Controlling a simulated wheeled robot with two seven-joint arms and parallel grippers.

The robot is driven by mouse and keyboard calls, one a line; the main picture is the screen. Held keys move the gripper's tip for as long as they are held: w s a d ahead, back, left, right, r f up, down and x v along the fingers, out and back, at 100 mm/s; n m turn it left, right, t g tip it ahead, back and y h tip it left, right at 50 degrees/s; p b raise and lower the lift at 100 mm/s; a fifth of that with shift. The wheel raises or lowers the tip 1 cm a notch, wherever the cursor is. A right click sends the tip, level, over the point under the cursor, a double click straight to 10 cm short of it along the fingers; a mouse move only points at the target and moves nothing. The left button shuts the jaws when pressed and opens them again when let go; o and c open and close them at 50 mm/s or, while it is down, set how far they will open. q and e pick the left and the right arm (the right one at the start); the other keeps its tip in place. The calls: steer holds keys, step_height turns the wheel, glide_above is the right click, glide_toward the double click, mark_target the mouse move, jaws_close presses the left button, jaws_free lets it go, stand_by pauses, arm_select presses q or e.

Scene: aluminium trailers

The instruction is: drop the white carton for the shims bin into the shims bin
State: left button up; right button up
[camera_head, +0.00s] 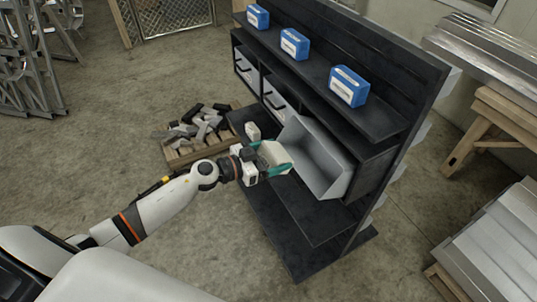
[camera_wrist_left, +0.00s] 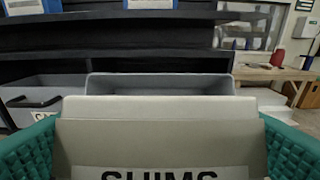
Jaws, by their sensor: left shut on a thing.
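My left gripper (camera_head: 270,160), with teal finger pads, is shut on the white carton (camera_wrist_left: 160,130). The carton's visible face carries the dark word SHIMS, cut off at the bottom of the left wrist view. In the head view the carton (camera_head: 274,153) is just left of the open grey bin (camera_head: 322,162), which is tipped or pulled forward from the black rack. In the wrist view the bin (camera_wrist_left: 160,84) rises just beyond the carton's top edge. The bin's label is not visible. My right gripper is not in view.
The black rack (camera_head: 330,110) bears several blue-and-white boxes (camera_head: 294,44) on its upper shelf. A small white box (camera_head: 252,131) is near my wrist. A pallet of metal pieces (camera_head: 190,152) lies left on the floor.

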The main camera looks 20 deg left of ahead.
arm_select(q)
steer(key=shift+w+d+f, duration=0.8)
steer(key=shift+w, duration=0.25)
steer(key=shift+w+d+f+b, duration=0.65)
steer(key=shift+w+d+f, duration=0.25)
steer(key=shift+w, duration=0.2)
steer(key=shift+w+d+f+b, duration=0.65)
steer(key=shift+w+d+f, duration=0.25)
steer(key=shift+w, duration=0.2)
steer(key=shift+w+d+f+b, duration=0.65)
steer(key=shift+w+d+f, duration=0.2)
steer(key=shift+w, duration=0.25)
steer(key=shift+w+d+f+b, duration=0.55)
steer(key=shift+w+f+b, duration=0.05)
steer(key=shift+w, duration=0.15)
steer(key=shift+w+d+f+b, duration=0.55)
steer(key=shift+w, duration=0.2)
steer(key=o, duration=0.9)
steer(key=shift+o, duration=0.2)
steer(key=shift+s+a, duration=0.1)
